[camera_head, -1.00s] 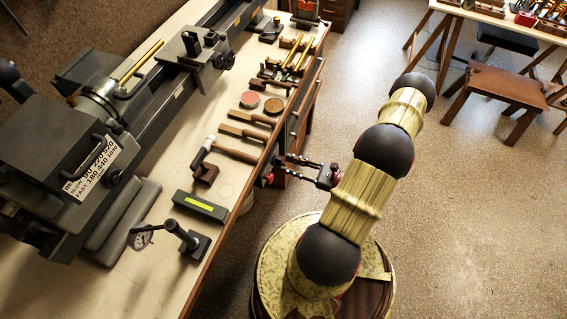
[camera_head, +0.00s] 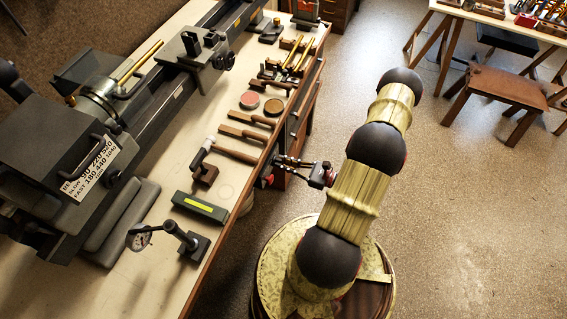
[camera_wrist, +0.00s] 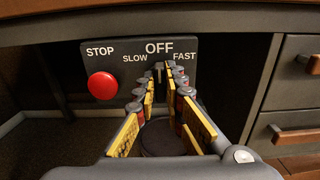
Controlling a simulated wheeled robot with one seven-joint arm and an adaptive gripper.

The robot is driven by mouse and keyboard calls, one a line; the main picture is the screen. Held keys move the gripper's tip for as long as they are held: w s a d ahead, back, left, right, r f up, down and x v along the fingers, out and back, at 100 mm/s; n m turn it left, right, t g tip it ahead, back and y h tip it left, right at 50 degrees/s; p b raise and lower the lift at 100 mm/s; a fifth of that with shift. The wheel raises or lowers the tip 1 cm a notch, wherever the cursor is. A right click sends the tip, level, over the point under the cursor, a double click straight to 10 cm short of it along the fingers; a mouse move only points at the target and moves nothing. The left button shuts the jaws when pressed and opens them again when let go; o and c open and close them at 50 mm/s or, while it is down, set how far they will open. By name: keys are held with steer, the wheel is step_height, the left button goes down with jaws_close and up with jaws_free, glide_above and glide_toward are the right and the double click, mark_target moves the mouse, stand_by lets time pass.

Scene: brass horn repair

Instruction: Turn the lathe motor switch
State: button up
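The switch panel (camera_wrist: 122,72) is a dark plate under the bench top in the wrist view, marked STOP, OFF, SLOW and FAST. A round red STOP button (camera_wrist: 103,86) is on its left. The small dark switch lever (camera_wrist: 158,70) is below OFF, between SLOW and FAST, and is partly hidden by my fingers. My gripper (camera_wrist: 161,80) has its yellow-padded fingertips on either side of the lever, with a narrow gap between them. I cannot tell whether they touch it. In the head view my gripper (camera_head: 277,164) is at the bench's front edge, its fingers apart.
Drawers (camera_wrist: 296,65) with wooden handles are right of the panel. The bench top (camera_head: 150,268) overhangs the panel and carries the lathe (camera_head: 60,150), brushes, mallets and a dial gauge (camera_head: 140,240). Open floor lies to the right, with a wooden stool (camera_head: 505,85) farther back.

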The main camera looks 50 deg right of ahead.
jaws_close()
steer(key=m, duration=0.2)
steer(key=m+p, duration=0.1)
steer(key=m, duration=0.2)
steer(key=m+p, duration=0.1)
steer(key=m, duration=0.1)
steer(key=shift+w+d+m, duration=0.1)
steer(key=shift+d+m, duration=0.15)
steer(key=shift+m, duration=0.05)
steer(key=shift+f+p, duration=0.1)
steer(key=shift+p, duration=0.2)
stand_by(0.5)
steer(key=o, duration=0.6)
jaws_free()
